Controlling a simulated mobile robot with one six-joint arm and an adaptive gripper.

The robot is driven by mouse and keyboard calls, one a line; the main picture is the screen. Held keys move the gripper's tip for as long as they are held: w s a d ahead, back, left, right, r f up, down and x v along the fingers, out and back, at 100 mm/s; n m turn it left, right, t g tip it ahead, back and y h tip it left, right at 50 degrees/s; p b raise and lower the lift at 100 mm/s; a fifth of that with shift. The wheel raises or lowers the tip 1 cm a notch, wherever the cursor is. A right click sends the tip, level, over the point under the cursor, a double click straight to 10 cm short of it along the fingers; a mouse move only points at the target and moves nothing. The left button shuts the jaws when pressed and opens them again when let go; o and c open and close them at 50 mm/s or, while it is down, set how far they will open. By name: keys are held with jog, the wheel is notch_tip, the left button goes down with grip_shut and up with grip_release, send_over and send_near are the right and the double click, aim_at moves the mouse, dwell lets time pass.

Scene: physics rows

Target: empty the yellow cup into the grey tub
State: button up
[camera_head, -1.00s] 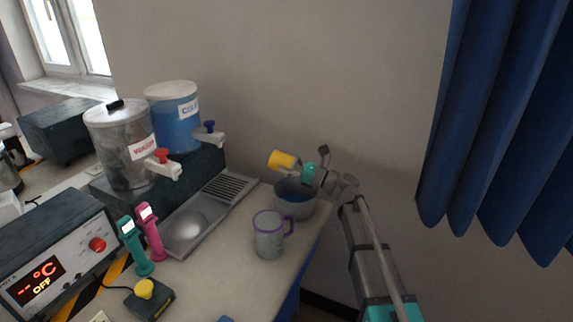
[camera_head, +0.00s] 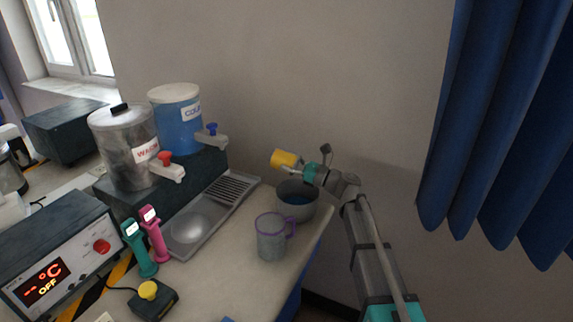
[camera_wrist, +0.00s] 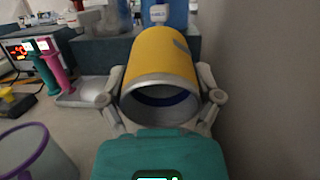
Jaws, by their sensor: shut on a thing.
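The yellow cup (camera_head: 285,159) is held on its side above the grey tub (camera_head: 296,211), tilted, apart from it. My gripper (camera_head: 300,166) is shut on the cup. In the wrist view my gripper (camera_wrist: 161,98) has one finger on each side of the yellow cup (camera_wrist: 162,62). A grey-rimmed hollow end with a blue ring inside faces the wrist camera; I cannot tell whether it is the mouth or a recessed base. No falling stream shows. The tub stands upright near the counter's right edge, with something blue inside.
A clear mug with a purple rim (camera_head: 271,238) stands just in front of the tub. A metal drip tray (camera_head: 188,228) and two dispensers, warm (camera_head: 119,150) and cold (camera_head: 176,124), are to the left. The wall is close behind; a blue curtain (camera_head: 500,120) hangs right.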

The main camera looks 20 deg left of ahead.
notch_tip(320, 180, up, 33)
jog(key=p, duration=3.2)
jog(key=shift+f, duration=0.15)
